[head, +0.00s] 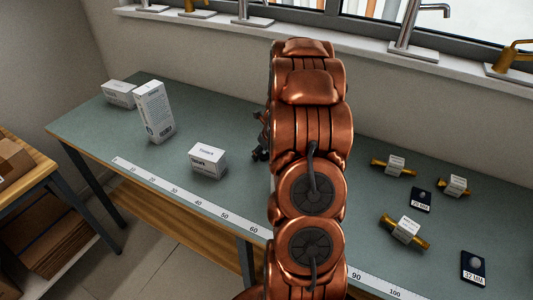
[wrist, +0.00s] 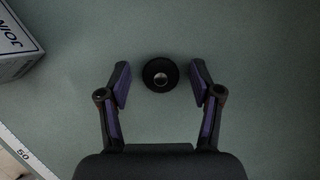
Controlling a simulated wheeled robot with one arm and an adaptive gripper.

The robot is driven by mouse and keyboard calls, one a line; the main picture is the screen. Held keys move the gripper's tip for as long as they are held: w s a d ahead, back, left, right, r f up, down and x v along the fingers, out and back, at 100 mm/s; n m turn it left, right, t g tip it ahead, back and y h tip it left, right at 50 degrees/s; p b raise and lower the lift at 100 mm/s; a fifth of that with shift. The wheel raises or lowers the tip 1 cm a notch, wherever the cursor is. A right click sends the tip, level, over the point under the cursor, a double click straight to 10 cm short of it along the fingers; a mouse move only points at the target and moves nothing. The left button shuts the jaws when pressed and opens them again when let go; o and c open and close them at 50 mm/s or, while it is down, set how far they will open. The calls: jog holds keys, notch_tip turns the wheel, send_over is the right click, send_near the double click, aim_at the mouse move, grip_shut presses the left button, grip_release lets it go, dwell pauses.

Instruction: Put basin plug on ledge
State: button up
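The basin plug (wrist: 160,75) is a small round black disc with a shiny centre, lying on the grey-green bench top in the wrist view. My gripper (wrist: 160,70) is open above it, with one finger on each side and a gap between the plug and each finger. In the head view my copper arm hides the plug, and only a dark bit of my gripper (head: 262,140) shows at the arm's left. The ledge (head: 362,43) is the pale window sill along the back wall, above the bench.
Several taps, including a chrome one (head: 407,30), stand on the ledge. White boxes (head: 208,160) stand on the bench's left. Brass fittings (head: 404,231) and dark size cards (head: 473,268) lie on the right. A ruler strip (head: 190,200) runs along the front edge.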

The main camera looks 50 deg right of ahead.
jog(key=c, duration=0.9)
jog(key=shift+o, duration=0.2)
